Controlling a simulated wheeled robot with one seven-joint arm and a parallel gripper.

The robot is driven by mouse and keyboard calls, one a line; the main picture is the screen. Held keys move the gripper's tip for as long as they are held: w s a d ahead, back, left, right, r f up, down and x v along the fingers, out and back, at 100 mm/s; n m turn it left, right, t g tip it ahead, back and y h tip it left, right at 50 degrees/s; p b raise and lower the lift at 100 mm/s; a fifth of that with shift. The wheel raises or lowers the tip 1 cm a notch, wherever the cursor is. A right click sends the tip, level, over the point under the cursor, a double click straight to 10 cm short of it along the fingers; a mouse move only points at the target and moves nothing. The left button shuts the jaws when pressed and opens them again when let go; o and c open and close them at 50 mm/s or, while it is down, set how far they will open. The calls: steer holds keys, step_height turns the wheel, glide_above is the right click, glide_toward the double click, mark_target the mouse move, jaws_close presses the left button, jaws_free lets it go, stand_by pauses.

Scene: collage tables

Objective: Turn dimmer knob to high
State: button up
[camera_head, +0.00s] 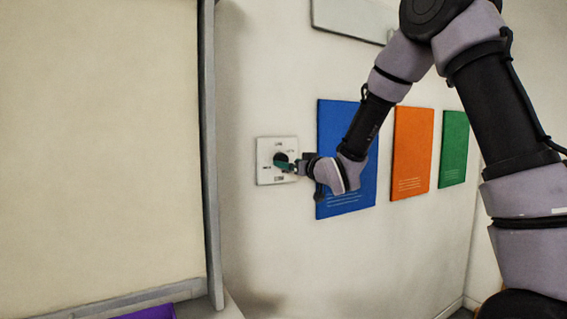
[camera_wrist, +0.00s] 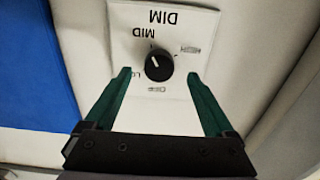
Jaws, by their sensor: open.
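The dimmer plate (camera_head: 264,153) is a pale square on the wall, with a round black knob (camera_head: 280,157) at its middle. In the wrist view the plate (camera_wrist: 125,35) appears upside down, with DIM and MID lettering above the black knob (camera_wrist: 158,68). A short white mark on the knob points up and slightly left there, roughly toward MID. My gripper (camera_head: 289,166) is at the plate in the head view. In the wrist view my gripper (camera_wrist: 158,76) is open, its green fingers on either side of the knob with gaps. Whether the fingertips touch the plate cannot be told.
Blue (camera_head: 340,135), orange (camera_head: 411,153) and green (camera_head: 453,148) panels hang on the wall right of the plate. A large cream board (camera_head: 100,140) with a grey frame stands on the left. A purple object (camera_head: 147,313) shows at the bottom edge.

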steer(key=shift+x, duration=2.3)
steer(key=shift+d, duration=0.1)
steer(key=shift+c, duration=0.3)
steer(key=c, duration=1.3)
